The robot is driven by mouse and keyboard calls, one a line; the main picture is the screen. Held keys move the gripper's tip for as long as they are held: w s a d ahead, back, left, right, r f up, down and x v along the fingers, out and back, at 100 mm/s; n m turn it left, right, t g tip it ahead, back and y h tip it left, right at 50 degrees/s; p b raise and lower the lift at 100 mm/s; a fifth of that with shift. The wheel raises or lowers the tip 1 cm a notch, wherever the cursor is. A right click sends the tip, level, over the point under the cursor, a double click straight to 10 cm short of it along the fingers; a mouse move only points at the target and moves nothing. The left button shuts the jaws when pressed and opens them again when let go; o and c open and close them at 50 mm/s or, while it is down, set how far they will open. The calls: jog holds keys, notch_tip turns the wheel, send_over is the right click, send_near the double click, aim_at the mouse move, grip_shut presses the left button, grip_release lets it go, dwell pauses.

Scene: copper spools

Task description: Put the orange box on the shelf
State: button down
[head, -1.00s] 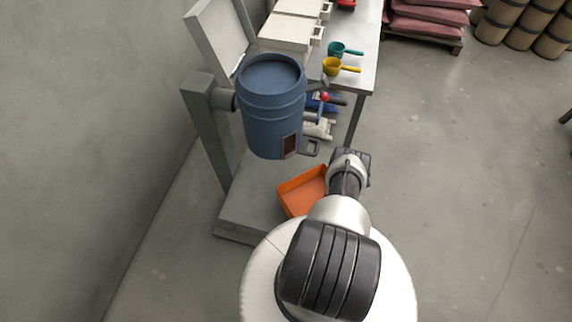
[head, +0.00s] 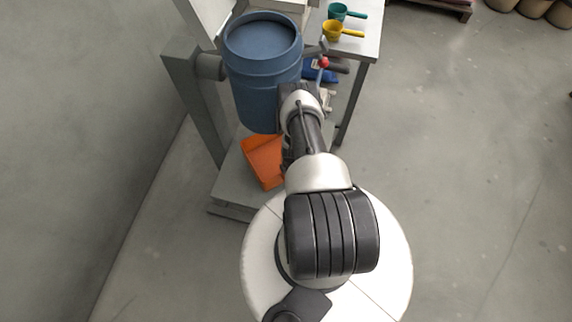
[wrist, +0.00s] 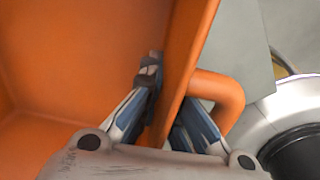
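The orange box (head: 262,160) is an open tray with a loop handle. In the head view it is at the grey base platform (head: 228,192) under the blue drum, partly hidden by my arm; I cannot tell whether it rests there or hangs just above. In the wrist view my gripper (wrist: 167,97) straddles one wall of the orange box (wrist: 75,60). One finger is inside the box, the other outside beside the handle, and both look closed onto the wall. In the head view my fingertips are hidden. I cannot make out a definite shelf.
The blue drum (head: 262,75) hangs on a grey stand (head: 190,100) close above the box and my wrist. A table (head: 362,45) with a teal scoop (head: 345,12) and a yellow scoop (head: 342,31) stands behind. The floor to the right is clear.

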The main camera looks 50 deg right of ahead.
jog(key=shift+w+a+b, duration=0.25)
jog(key=shift+w+b, duration=0.15)
jog(key=shift+w, duration=0.35)
jog(key=shift+w+a+b, duration=0.15)
jog(key=shift+w+b, duration=0.05)
jog(key=shift+b, duration=0.1)
notch_tip(320, 180, down, 3)
jog(key=b, duration=0.4)
jog(key=shift+f, duration=0.2)
jog(key=shift+f, duration=0.2)
jog(key=c, duration=1.8)
grip_release()
jog(key=shift+r, duration=0.1)
